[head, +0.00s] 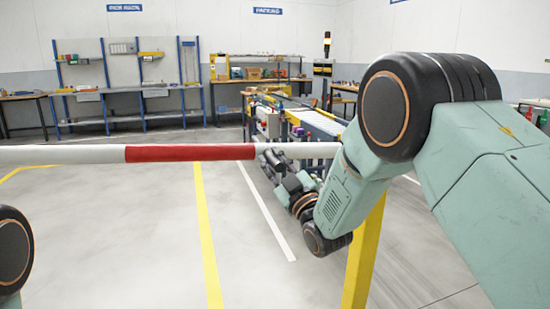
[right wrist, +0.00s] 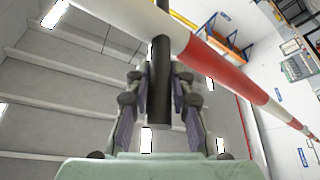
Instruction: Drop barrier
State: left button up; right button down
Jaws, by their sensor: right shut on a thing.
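The barrier is a white pole (head: 70,154) with a red band (head: 190,152), lying about level across the head view. In the right wrist view the barrier (right wrist: 215,65) runs slantwise across the top. A black handle (right wrist: 161,50) sticks out from the pole there. My right gripper (head: 270,160) is at the pole, just right of the red band. In the right wrist view its fingers (right wrist: 160,90) are on both sides of the handle, shut on it. My left gripper is not in view; only a joint of my left arm shows at the left edge.
A yellow post (head: 363,260) stands below my right arm, partly hidden by it. Behind the barrier are a conveyor (head: 315,122), a workbench with blue uprights (head: 145,90) and a packing bench (head: 262,80). The floor at left and centre is clear, with yellow lines (head: 207,240).

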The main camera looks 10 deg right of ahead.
jog(key=shift+n+g+y, duration=0.3)
jog(key=shift+n, duration=0.3)
notch_tip(320, 180, down, 4)
jog(key=shift+a+f+b, duration=0.1)
jog(key=shift+b, duration=0.5)
jog(key=shift+s+f, duration=0.1)
jog(key=shift+f, duration=0.1)
jog(key=c, duration=1.4)
grip_release()
jog(key=shift+c, duration=0.2)
jog(key=shift+o, duration=1.4)
jog(key=shift+r, duration=0.15)
jog(key=v, duration=1.2)
